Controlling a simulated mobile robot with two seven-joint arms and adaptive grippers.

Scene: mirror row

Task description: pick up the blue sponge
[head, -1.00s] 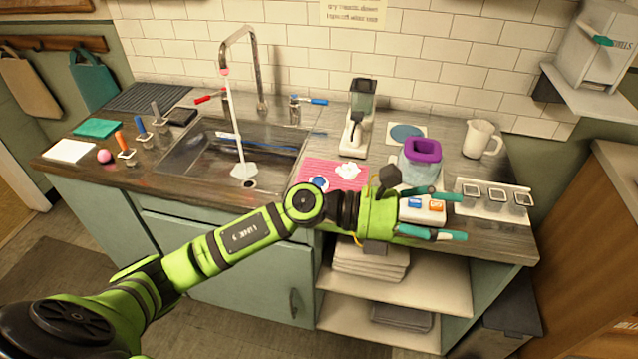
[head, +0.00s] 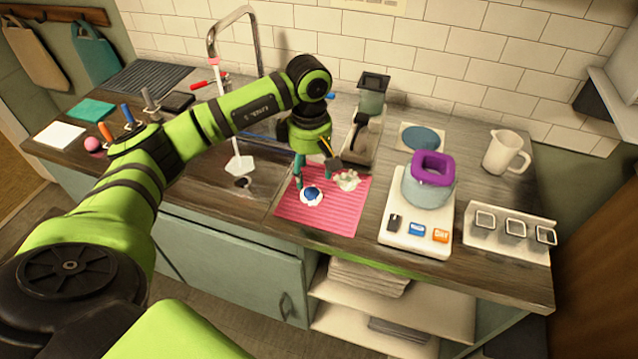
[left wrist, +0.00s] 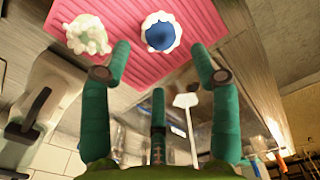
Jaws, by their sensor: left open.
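The blue sponge (head: 312,194) sits on the pink ribbed mat (head: 318,222), with white foam around it. It also shows in the left wrist view (left wrist: 160,36), just beyond the fingertips and between them. A white, foamy lump (head: 347,180) lies beside it on the mat, and also shows in the left wrist view (left wrist: 88,35). My left gripper (head: 314,172) points down over the back of the mat, its teal fingers spread (left wrist: 162,60) and nothing between them. The fingers look apart from the sponge. My right gripper is out of view.
The sink (head: 205,165) with its tall faucet (head: 238,22) lies left of the mat. A white scale (head: 400,236) carrying a grey pot with a purple rim (head: 432,168) stands right. A grey-black dispenser (head: 372,95) stands close behind my gripper.

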